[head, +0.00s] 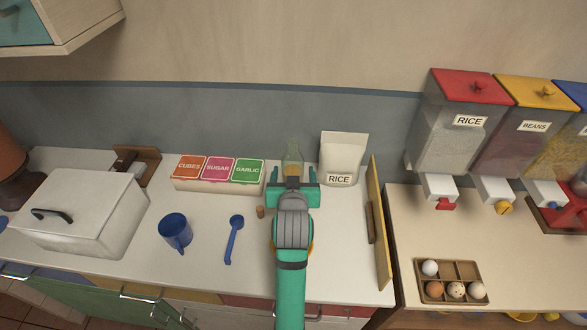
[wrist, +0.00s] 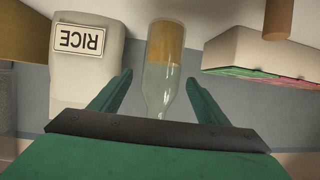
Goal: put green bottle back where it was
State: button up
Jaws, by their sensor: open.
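The green bottle (head: 293,152) is pale, see-through glass with a yellowish part. It stands at the back of the counter near the wall, between the spice box and the rice bag. My gripper (head: 292,174) is in front of it, with the fingers pointing to the wall. In the wrist view, which looks upside down, the bottle (wrist: 164,70) shows between the two spread fingers of my gripper (wrist: 160,78). I see a gap on both sides of the bottle. My gripper hides its lower part in the head view.
The rice bag (head: 342,160) stands close on the right, and the spice box (head: 216,188) on the left. A cork (head: 260,212), blue spoon (head: 235,238), blue mug (head: 175,231) and white bread box (head: 82,215) are further left. A wooden board (head: 378,225) stands at the right edge.

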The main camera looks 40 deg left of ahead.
jog(key=v, duration=0.7)
jog(key=shift+s+d, duration=0.2)
jog(key=shift+s, duration=0.15)
